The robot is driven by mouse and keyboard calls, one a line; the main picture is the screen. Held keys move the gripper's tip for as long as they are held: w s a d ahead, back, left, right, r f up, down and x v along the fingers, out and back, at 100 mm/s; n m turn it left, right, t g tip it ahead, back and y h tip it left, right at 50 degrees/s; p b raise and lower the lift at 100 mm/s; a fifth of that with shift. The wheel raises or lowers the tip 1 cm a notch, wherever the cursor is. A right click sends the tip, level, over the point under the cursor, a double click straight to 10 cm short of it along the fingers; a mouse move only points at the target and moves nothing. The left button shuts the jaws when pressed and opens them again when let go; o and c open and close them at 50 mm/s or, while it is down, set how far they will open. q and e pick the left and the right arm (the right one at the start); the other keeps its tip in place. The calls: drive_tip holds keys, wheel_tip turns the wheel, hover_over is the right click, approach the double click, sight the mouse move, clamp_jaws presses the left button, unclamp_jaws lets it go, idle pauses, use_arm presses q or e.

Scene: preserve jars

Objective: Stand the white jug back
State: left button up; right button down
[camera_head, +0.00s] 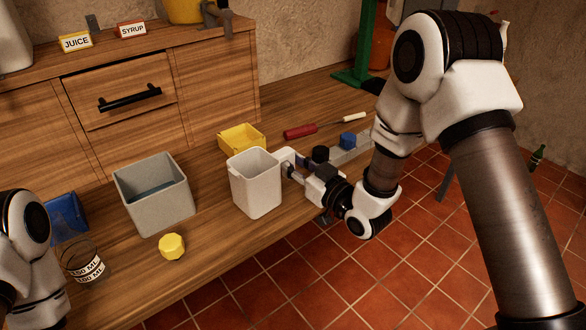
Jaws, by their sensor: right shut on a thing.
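The white jug (255,186) is upright near the front edge of the wooden worktop, its open mouth facing up. I cannot tell whether its base touches the wood. My right gripper (288,170) comes in from the right and is shut on the jug at its handle side. The fingers partly cover the handle. My left arm shows at the lower left edge, but its gripper is out of view.
A grey bin (154,205) and a yellow tray (242,138) stand left of and behind the jug. A yellow lid (172,246), a glass jar (84,262) and a blue container (67,218) are further left. A red-handled tool (302,131) lies behind. Bare wood lies between bin and jug.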

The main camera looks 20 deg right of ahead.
drive_tip(key=c, duration=1)
unclamp_jaws()
drive_tip(key=shift+s, duration=0.15)
